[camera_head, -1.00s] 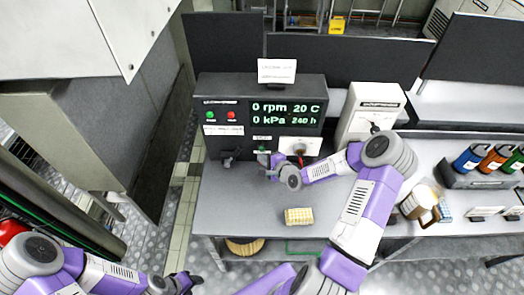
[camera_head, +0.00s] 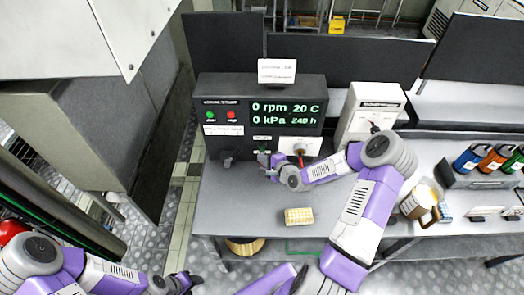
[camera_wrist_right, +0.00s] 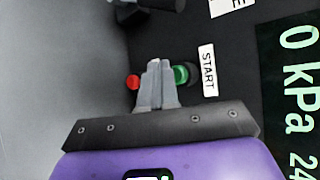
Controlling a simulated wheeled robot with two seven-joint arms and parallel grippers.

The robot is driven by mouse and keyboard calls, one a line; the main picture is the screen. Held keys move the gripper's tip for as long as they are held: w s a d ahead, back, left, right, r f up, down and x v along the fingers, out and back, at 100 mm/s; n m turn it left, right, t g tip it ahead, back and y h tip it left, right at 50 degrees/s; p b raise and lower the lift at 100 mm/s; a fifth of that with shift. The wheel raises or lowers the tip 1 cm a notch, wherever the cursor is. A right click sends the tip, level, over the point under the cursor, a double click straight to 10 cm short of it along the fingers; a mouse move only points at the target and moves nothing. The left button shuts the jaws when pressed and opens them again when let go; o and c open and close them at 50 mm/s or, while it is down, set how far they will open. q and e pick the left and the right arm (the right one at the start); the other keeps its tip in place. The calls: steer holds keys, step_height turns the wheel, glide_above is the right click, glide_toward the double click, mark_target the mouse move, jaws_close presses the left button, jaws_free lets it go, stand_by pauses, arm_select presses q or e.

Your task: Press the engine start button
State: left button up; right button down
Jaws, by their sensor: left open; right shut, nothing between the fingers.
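The green start button (camera_wrist_right: 181,74) is on the dark panel beside a white START label (camera_wrist_right: 208,70) in the right wrist view. In the head view it sits low on the control box (camera_head: 214,87), mostly hidden by my right gripper (camera_head: 265,160). My right gripper is shut and empty. In the wrist view its fingertips (camera_wrist_right: 155,65) lie between the green button and a small red part (camera_wrist_right: 132,82), overlapping the green button's near edge. I cannot tell whether they touch it. My left gripper (camera_head: 192,280) is open and empty, low at the left, away from the box.
The box display (camera_head: 285,114) reads 0 rpm, 20 C, 0 kPa, 240 h. A yellow-patterned block (camera_head: 299,216) lies on the bench (camera_head: 240,205). A white box (camera_head: 372,103) stands right of the panel. A mug (camera_head: 418,204) and several coloured cans (camera_head: 482,156) are further right.

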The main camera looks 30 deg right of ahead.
steer(key=shift+w+d, duration=0.1)
stand_by(0.4)
steer(key=shift+w+d, duration=0.15)
steer(key=shift+w, duration=0.1)
steer(key=shift+w+d, duration=0.3)
steer(key=shift+w, duration=0.15)
stand_by(0.8)
steer(key=shift+s+a, duration=0.1)
stand_by(0.3)
steer(key=shift+s+a, duration=0.4)
steer(key=shift+s, duration=0.3)
steer(key=shift+s, duration=0.1)
steer(key=s+a, duration=0.1)
steer(key=s, duration=0.1)
steer(key=s+a, duration=0.1)
steer(key=s, duration=0.1)
steer(key=shift+a, duration=0.35)
steer(key=shift+s, duration=0.15)
stand_by(0.5)
